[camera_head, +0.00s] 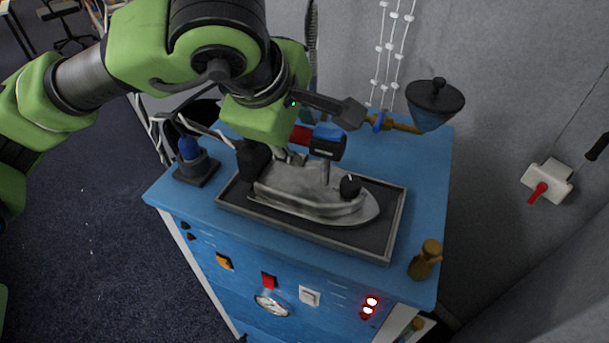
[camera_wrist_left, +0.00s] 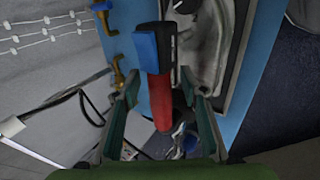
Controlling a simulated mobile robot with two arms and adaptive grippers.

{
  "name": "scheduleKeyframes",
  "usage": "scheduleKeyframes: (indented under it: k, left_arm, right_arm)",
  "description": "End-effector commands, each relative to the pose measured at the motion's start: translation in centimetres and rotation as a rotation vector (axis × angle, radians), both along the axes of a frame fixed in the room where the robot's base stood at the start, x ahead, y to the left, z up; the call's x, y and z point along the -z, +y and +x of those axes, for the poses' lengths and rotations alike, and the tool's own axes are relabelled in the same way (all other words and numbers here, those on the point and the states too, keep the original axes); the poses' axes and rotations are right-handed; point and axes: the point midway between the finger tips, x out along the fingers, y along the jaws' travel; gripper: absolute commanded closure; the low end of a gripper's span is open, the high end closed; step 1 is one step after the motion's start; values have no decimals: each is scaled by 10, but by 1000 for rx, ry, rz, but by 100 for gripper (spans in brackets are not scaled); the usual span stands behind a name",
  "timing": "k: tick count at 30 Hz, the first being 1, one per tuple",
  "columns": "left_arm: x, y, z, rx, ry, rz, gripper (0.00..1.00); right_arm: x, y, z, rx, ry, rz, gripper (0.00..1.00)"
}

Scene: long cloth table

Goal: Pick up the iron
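The iron (camera_head: 315,200) is a grey metal body lying flat on a dark, framed rest plate (camera_head: 376,235) on the blue cabinet. Its red and blue handle (camera_head: 327,138) stands above the body, partly hidden by my left gripper (camera_head: 278,155). In the left wrist view the red handle (camera_wrist_left: 161,98) lies between the two fingers of my left gripper (camera_wrist_left: 158,88). The fingers are open, with gaps visible beside the handle. The iron's body (camera_wrist_left: 207,45) also shows at the top of that view. My right gripper is in neither view.
The blue cabinet (camera_head: 420,190) bears a blue knob on a dark base (camera_head: 196,168) at left and a brass fitting (camera_head: 425,262) at the front right. A dark blue funnel (camera_head: 434,108) on a brass pipe stands behind. Cables hang at the left rear.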

Motion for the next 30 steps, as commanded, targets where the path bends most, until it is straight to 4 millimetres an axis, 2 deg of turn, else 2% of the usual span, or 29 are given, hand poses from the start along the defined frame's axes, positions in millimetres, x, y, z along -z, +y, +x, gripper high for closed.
scheduleKeyframes:
  k: [6, 7, 11, 12, 23, 30]
  left_arm:
    - [2, -1, 1, 0, -1, 0, 61]
    - [2, -1, 1, 0, -1, 0, 63]
    - [2, -1, 1, 0, -1, 0, 97]
    - [2, -1, 1, 0, -1, 0, 100]
    - [-3, -1, 2, -1, -8, -6, 100]
    - [-21, -1, 3, -3, -11, -7, 100]
  right_arm:
    - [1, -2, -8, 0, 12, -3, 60]
    - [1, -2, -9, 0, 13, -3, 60]
    - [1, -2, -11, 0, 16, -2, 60]
    - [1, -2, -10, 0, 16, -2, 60]
    - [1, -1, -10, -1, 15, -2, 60]
    - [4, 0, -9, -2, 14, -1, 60]
